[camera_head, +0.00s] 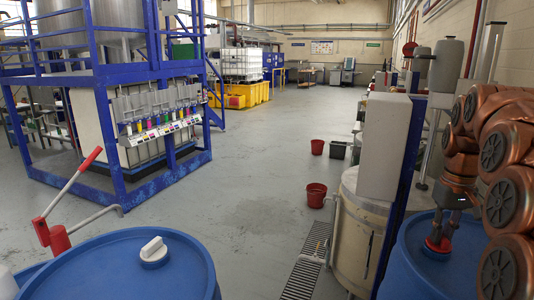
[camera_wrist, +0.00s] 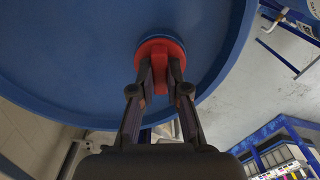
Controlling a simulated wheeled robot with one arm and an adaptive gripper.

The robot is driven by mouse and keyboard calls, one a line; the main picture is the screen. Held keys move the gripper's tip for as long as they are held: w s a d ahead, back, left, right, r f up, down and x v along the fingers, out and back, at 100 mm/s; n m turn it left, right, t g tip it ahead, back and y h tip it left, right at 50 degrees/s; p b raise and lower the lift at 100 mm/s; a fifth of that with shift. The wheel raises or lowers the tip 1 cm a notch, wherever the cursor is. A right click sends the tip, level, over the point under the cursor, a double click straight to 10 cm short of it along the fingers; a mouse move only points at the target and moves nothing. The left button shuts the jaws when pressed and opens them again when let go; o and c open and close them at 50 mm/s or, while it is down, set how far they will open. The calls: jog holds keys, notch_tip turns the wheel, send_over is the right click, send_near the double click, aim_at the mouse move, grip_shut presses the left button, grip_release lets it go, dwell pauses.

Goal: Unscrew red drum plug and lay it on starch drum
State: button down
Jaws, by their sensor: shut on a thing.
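The red drum plug (camera_head: 437,245) sits on the top of the blue drum (camera_head: 412,262) at the right in the head view. It also shows in the wrist view (camera_wrist: 160,47), near the drum's rim. My gripper (camera_head: 446,232) reaches down from above onto the plug. In the wrist view both fingers of my gripper (camera_wrist: 160,78) are shut on the plug's raised red grip. The plug appears to be at the drum top; I cannot tell whether it is loose. The blue drum fills much of the wrist view (camera_wrist: 75,50).
Another blue drum (camera_head: 130,275) with a white plug (camera_head: 153,250) stands at the front left, beside a red-handled lever pump (camera_head: 60,240). A cream cylinder (camera_head: 358,240) and grey box (camera_head: 384,145) stand left of my gripper. Red buckets (camera_head: 316,194) stand on the open floor.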

jog(key=shift+n, duration=0.6)
jog(key=n+p, duration=0.1)
jog(key=n, duration=0.2)
jog(key=shift+r+n, duration=0.15)
jog(key=shift+n, duration=0.25)
jog(key=shift+n+p, duration=0.35)
jog(key=shift+n, duration=0.35)
jog(key=shift+n+p, duration=0.4)
jog(key=shift+n, duration=0.8)
jog(key=n+p, duration=0.1)
jog(key=n, duration=0.1)
jog(key=shift+n+p, duration=0.35)
jog(key=shift+n, duration=1.25)
